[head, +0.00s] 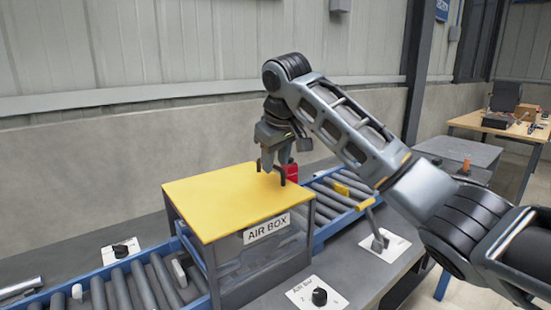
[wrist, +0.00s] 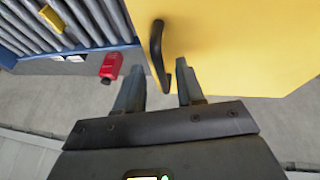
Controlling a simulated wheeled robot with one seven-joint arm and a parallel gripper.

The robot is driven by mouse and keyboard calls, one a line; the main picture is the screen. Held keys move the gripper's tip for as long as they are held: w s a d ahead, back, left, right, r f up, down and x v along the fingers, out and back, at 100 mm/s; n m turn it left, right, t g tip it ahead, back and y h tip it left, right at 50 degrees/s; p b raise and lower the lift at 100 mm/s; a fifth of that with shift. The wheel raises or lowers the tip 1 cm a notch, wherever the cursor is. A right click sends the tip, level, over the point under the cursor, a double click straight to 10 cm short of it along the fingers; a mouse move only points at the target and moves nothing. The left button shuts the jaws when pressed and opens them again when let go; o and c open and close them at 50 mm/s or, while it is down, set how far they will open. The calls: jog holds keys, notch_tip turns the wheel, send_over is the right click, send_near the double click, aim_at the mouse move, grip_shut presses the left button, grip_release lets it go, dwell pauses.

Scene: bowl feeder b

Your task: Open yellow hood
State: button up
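The yellow hood (head: 228,205) is a flat yellow lid on top of the box marked AIR BOX, and it looks closed. It also fills the upper right of the wrist view (wrist: 240,45). A black bar handle (wrist: 157,45) stands at the hood's edge. In the head view the handle (head: 282,178) is at the hood's far right corner, partly hidden by my gripper. My gripper (head: 274,160) points down just over the handle. In the wrist view its two fingers (wrist: 160,68) are apart, with the handle between them; contact is not clear.
A blue-framed roller conveyor (head: 327,205) runs through the box. A red object (wrist: 110,66) is beside the conveyor, near my gripper. A yellow block (head: 341,188) is on the rollers. Black knobs (head: 320,296) sit on white plates on the grey table. A wall stands behind.

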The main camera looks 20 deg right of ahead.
grip_shut()
dwell(0.6)
